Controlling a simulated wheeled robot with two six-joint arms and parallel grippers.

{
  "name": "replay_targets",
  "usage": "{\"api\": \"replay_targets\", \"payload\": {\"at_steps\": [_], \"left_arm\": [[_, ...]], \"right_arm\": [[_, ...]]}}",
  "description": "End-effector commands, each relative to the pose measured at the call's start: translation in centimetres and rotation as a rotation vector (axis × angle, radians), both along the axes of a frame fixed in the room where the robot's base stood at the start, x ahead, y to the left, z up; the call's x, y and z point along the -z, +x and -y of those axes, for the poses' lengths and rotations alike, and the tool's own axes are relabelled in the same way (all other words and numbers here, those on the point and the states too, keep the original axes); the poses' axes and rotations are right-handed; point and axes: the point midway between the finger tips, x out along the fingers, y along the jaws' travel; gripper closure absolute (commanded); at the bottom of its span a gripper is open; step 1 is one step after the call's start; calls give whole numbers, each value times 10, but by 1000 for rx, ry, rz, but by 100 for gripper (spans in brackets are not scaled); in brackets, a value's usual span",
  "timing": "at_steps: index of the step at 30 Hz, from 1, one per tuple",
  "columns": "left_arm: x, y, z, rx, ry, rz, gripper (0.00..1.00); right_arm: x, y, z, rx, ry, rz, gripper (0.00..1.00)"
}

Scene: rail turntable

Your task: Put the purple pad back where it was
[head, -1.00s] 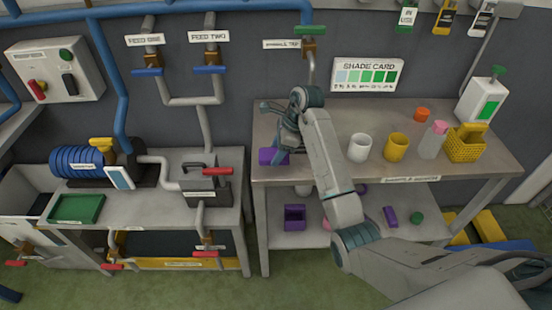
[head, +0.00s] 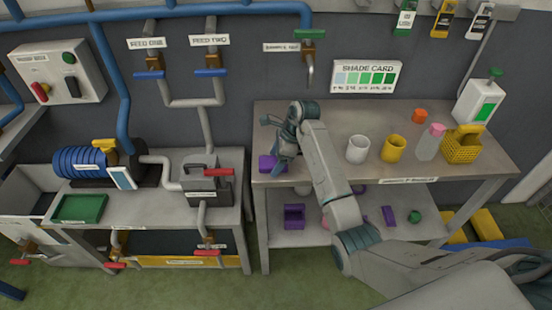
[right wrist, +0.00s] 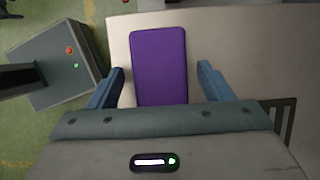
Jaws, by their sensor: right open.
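A flat purple pad (head: 266,164) lies on the left end of the steel bench top (head: 330,125), partly hidden by my right gripper in the head view. My right gripper (head: 276,155) is over it with the fingers pointing down. In the right wrist view the pad (right wrist: 160,60) is a rounded rectangle between the two open blue fingers (right wrist: 162,82), with a gap on each side. How far the fingertips are above the bench is hard to tell. My left gripper is not in view.
On the bench to the right stand a white cup (head: 358,149), a yellow cup (head: 393,149), a pink-capped bottle (head: 430,143) and a yellow basket (head: 462,148). The lower shelf holds a purple box (head: 294,217) and small purple and green pieces. A shade card (head: 366,76) hangs behind.

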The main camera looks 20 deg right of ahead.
Motion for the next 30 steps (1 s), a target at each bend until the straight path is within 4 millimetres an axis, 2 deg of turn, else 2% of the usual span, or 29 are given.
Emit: {"api": "replay_targets", "payload": {"at_steps": [4, 7, 15, 17, 20, 24, 30], "left_arm": [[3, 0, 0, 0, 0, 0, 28], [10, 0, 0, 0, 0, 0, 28], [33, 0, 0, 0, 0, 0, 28], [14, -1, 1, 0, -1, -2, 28], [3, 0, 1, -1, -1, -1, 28], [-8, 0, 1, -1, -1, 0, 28], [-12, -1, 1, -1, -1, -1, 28]], "right_arm": [[-4, 0, 2, 0, -1, 2, 26], [-14, -1, 7, 0, 0, 5, 26], [-65, -7, 28, 0, -3, 6, 26], [-85, -9, 32, 1, -1, 3, 26], [-99, -11, 38, 0, -1, 1, 26], [-108, -12, 42, 0, -1, 0, 26], [-112, -13, 44, 0, 0, -1, 26]]}}
